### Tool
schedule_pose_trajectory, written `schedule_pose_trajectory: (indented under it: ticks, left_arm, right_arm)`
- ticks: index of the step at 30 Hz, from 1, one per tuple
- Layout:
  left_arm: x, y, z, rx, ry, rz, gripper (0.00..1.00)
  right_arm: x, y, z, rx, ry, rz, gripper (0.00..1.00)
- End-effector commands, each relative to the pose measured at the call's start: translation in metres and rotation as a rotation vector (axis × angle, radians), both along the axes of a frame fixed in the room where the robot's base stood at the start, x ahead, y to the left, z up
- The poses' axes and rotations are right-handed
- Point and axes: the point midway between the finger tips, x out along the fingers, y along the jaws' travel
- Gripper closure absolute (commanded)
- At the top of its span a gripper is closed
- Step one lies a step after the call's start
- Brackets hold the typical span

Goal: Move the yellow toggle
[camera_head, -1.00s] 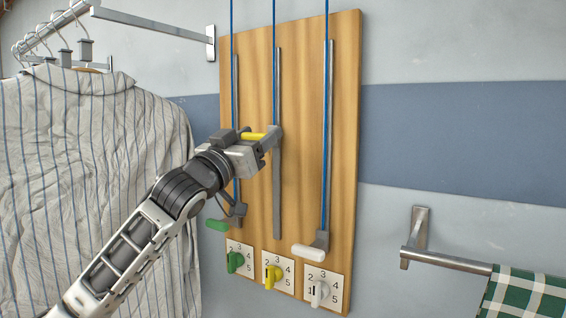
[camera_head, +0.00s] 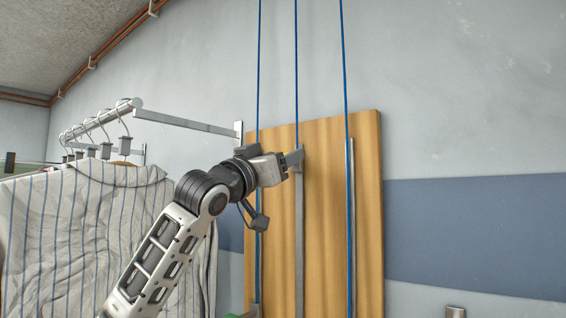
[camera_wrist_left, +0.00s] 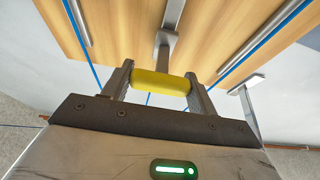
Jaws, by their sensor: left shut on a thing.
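The yellow toggle (camera_wrist_left: 160,83) is a rounded yellow bar on the middle slider. In the wrist view it lies between the two fingers of my left gripper, which is shut on it. In the head view my left gripper (camera_head: 280,166) is near the top of the middle metal track (camera_head: 299,245), against the grey slider block (camera_head: 297,157). The yellow bar itself is hidden there by the gripper. My right gripper is not in view.
The wooden board (camera_head: 365,215) carries blue cords (camera_head: 345,70) rising up the wall. A striped shirt (camera_head: 95,235) hangs from a metal rail (camera_head: 100,118) on the left.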

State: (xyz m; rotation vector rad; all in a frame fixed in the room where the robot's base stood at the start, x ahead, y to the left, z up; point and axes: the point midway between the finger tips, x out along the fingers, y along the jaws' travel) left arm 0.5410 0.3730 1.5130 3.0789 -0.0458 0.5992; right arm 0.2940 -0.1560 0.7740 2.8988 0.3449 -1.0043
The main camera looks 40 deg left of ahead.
Motion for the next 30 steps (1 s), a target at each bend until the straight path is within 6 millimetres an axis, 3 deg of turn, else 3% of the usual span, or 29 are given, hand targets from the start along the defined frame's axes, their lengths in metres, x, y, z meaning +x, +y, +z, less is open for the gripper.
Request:
schedule_pose_trajectory:
  ticks: [3, 4, 6, 17, 23, 30]
  left_arm:
    - [-0.004, 0.002, 0.009, -0.003, -0.022, 0.003, 0.83]
    - [-0.004, 0.003, 0.009, -0.003, -0.023, 0.003, 0.34]
    - [-0.004, 0.002, 0.008, -0.003, -0.021, 0.002, 0.20]
    - [-0.007, 0.002, 0.001, -0.002, -0.012, 0.002, 0.20]
    - [-0.038, 0.003, -0.016, 0.001, -0.014, 0.004, 0.20]
    - [-0.093, 0.004, -0.040, 0.002, -0.015, 0.005, 0.20]
  right_arm:
    - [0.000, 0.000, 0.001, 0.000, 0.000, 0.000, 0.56]
    - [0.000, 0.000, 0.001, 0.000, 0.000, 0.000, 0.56]
    - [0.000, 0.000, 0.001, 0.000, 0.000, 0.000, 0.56]
    - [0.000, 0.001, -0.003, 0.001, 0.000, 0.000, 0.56]
    - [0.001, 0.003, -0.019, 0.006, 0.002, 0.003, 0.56]
    - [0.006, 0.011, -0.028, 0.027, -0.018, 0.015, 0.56]
